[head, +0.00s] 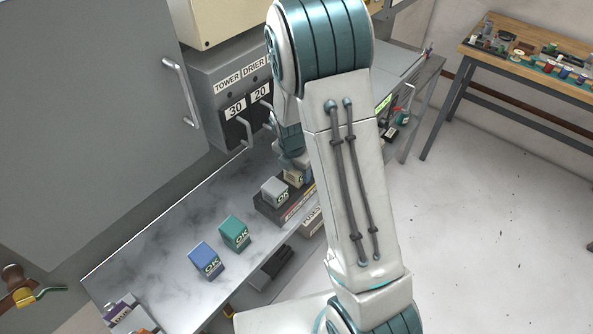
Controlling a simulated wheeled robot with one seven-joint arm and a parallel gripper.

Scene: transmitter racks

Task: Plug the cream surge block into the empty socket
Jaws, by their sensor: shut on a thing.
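My gripper (293,163) is small in the head view, pointing down beside my forearm, which partly covers it. It is shut on the cream surge block (296,177), of which only a small tan part shows. The block is at the dark socket base (268,209) on the bench; I cannot tell whether it is seated or just above. A grey block marked OK (275,190) stands in the left part of that base. The empty socket is hidden by the block, my gripper and my arm.
A teal block (235,232) and a blue block (206,260), both marked OK, stand on the grey bench (160,255). A cabinet with switches marked TOWER and DRIER (238,95) rises behind. A handled grey door (90,110) is at left. A wooden workbench (525,60) stands far right.

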